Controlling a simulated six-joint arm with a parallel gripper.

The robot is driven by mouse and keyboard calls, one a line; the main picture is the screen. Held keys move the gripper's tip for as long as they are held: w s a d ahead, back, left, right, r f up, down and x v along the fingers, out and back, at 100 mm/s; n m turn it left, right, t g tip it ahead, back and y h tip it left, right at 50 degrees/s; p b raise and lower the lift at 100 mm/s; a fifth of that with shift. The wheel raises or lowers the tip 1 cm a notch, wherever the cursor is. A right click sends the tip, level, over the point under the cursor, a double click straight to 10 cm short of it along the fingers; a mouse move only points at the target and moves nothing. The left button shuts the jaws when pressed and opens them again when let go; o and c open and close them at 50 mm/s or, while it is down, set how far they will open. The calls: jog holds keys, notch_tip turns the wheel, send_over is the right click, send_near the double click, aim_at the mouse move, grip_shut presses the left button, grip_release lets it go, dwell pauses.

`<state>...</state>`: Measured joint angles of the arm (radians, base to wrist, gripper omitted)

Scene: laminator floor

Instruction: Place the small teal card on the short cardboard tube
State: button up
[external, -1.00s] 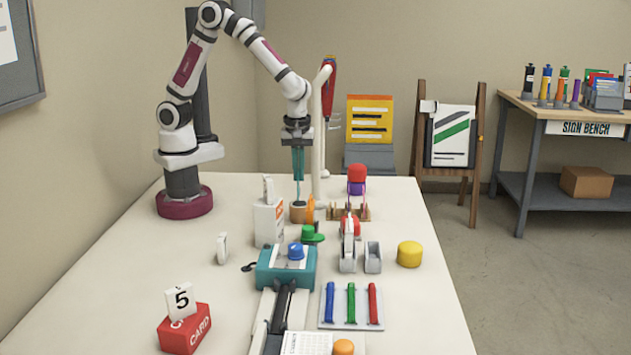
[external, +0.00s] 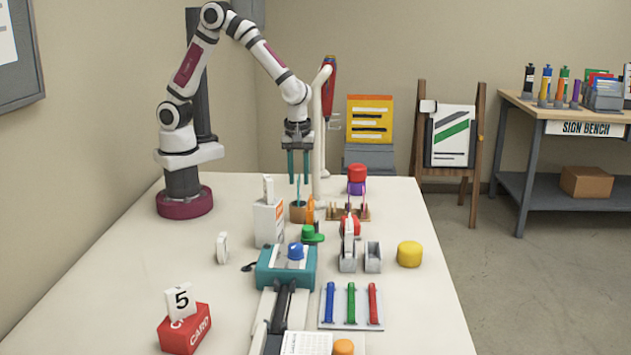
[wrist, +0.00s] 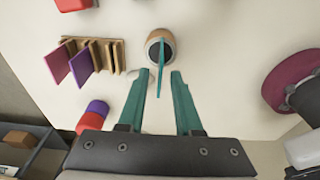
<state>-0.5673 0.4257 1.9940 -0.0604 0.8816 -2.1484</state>
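The small teal card (external: 298,190) stands upright, edge-on, at the short cardboard tube (external: 298,213) at the back of the white table. In the wrist view the card (wrist: 161,66) rises from the tube's top (wrist: 160,42), roughly centred over its dark opening. How deep it sits is hidden. My gripper (external: 298,180) is open above the tube. Its two teal fingers, in the wrist view too (wrist: 160,72), are spread either side of the card with a visible gap to each side.
A white pole (external: 317,150) stands close right of my gripper. An orange piece (external: 310,210) is beside the tube. A wooden rack (external: 350,213) with upright cards is to the right. A white box (external: 268,222) stands front left.

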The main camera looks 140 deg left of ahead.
notch_tip(320, 180, up, 11)
jog(key=w+d, duration=0.1)
jog(key=s+d+m, duration=0.8)
jog(key=m, duration=0.8)
jog(key=s+d+m, duration=0.8)
jog(key=m, duration=0.8)
jog(key=shift+s+d+m+t+y, duration=0.25)
jog(key=shift+d+m+t+y, duration=0.05)
jog(key=shift+d+t+y, duration=0.1)
